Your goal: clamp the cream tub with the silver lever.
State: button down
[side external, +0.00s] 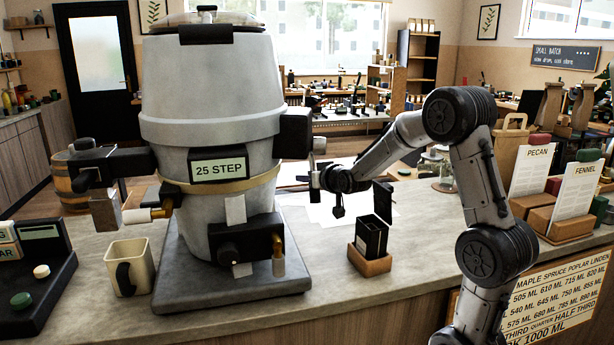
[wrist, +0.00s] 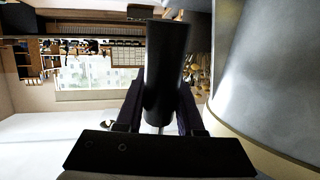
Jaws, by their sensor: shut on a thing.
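The large pale grey-cream tub (side external: 212,105) stands upright on a dark square base, with a "25 STEP" label on its front. Its curved wall (wrist: 275,75) fills the right of the wrist view. My gripper (side external: 317,182) is at the tub's right side, beside a black side block (side external: 296,133). A small silver piece (side external: 319,146) shows just above my gripper. In the wrist view my gripper (wrist: 161,112) is shut on a dark cylindrical handle (wrist: 167,60). I cannot tell whether this handle belongs to the silver lever; its far end is hidden.
A cream mug (side external: 141,262) stands left of the tub's base. An open black box on a wooden block (side external: 371,266) stands below and right of my gripper. Card stands (side external: 578,187) are at the far right. The counter front between base and box is clear.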

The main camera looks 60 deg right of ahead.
jog(key=shift+s+a, duration=0.15)
jog(key=shift+s, duration=0.05)
jog(key=c, duration=0.5)
grip_release()
jog(key=shift+s+a, duration=0.1)
jog(key=v, duration=1.3)
jog(key=shift+s+a+r, duration=0.1)
jog(key=shift+s+r, duration=0.1)
jog(key=shift+r, duration=0.2)
